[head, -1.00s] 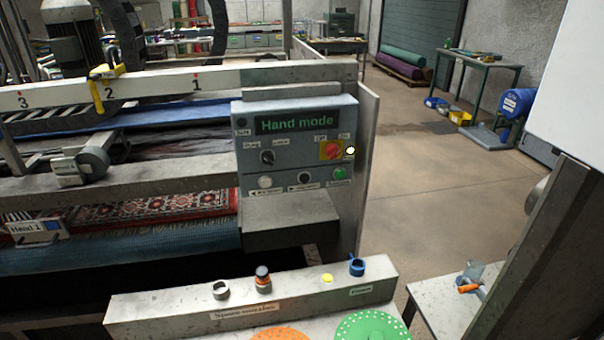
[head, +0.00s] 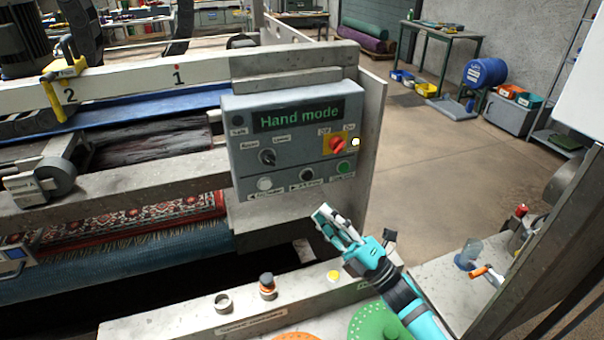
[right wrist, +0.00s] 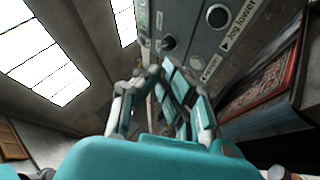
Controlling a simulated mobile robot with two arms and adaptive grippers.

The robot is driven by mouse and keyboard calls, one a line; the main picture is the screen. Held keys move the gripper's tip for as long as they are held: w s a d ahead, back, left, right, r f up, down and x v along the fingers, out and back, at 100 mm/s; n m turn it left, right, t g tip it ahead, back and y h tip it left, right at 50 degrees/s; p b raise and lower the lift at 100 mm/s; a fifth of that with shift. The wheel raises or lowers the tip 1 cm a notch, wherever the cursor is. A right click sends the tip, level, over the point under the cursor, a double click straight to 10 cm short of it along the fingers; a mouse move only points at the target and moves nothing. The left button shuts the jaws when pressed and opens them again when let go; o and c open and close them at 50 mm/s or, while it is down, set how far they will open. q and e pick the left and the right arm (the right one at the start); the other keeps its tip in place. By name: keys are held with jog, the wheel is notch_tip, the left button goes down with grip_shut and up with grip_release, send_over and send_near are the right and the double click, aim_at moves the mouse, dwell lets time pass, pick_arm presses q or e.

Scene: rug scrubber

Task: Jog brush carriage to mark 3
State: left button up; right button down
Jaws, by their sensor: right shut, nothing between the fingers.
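The grey control panel (head: 292,110) shows "Hand mode" in green on its display (head: 297,115). Rail marks 1 and 2 show on the white rail (head: 130,87); mark 3 is out of view. I cannot tell which part is the brush carriage. My right gripper (head: 323,212) is shut and empty, below the panel. It also shows in the right wrist view (right wrist: 165,72), close to the panel.
A patterned rug (head: 150,219) lies in the machine at left. Open floor (head: 440,150) lies right of the panel.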

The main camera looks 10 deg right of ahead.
aim_at(307, 175)
pick_arm(q)
jog(key=f+b, duration=0.4)
jog(key=shift+s+d+f, duration=0.2)
jog(key=shift+d+f, duration=0.05)
jog(key=shift+d, duration=0.1)
pick_arm(e)
jog(key=w+a, duration=0.1)
jog(key=w, duration=0.7)
jog(key=shift+w+a, duration=0.3)
jog(key=shift+w, duration=0.05)
pick_arm(q)
jog(key=shift+f+b, duration=0.1)
jog(key=shift+b, duration=0.25)
dwell(0.3)
jog(key=shift+f+b, duration=0.35)
pick_arm(e)
jog(key=shift+w+a, duration=0.1)
jog(key=shift+w, duration=0.3)
